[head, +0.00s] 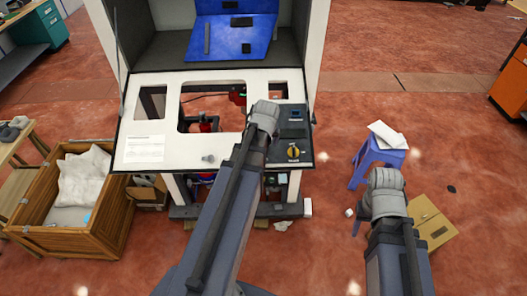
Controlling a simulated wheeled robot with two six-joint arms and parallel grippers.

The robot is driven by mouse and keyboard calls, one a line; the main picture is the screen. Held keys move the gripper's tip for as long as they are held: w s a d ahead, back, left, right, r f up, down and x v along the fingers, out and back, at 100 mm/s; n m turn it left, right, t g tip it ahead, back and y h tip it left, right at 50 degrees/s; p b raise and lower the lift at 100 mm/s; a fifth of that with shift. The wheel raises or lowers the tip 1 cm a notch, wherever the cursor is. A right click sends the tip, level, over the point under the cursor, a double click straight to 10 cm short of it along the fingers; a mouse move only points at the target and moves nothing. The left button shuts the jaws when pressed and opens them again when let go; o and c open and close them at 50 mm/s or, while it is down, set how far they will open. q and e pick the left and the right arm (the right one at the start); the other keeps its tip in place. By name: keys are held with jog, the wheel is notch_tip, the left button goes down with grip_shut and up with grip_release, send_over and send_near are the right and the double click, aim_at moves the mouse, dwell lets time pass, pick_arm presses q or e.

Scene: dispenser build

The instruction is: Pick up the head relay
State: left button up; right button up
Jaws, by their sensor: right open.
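I cannot pick out the head relay for certain. Small dark blocks lie on the blue board (232,40) in the cabinet (162,42): an upper one (241,21), a lower one (247,48) and a long thin bar (207,39). Red parts (237,94) show through the white panel's opening. My left arm reaches up across the panel, and its gripper is not visible. My right arm stands at the lower right. Its gripper (357,226) is mostly hidden beside the arm's grey joint, open, with nothing seen in it.
The white panel (145,128) carries a black control box (292,122) with a yellow-marked knob. A wooden crate (60,235) with white bags stands left. A purple stool (378,160) and a flattened carton (432,222) are on the right.

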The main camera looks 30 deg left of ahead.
pick_arm(q)
jog(key=shift+a+f+b, duration=0.2)
jog(key=shift+f+b, duration=0.25)
jog(key=shift+f, duration=0.2)
jog(key=b+x, duration=0.2)
jog(key=x, duration=0.1)
jog(key=b+x, duration=0.1)
jog(key=b, duration=0.1)
jog(key=shift+a+f, duration=0.15)
jog(key=shift+a, duration=0.15)
jog(key=shift+c, duration=0.2)
grip_shut()
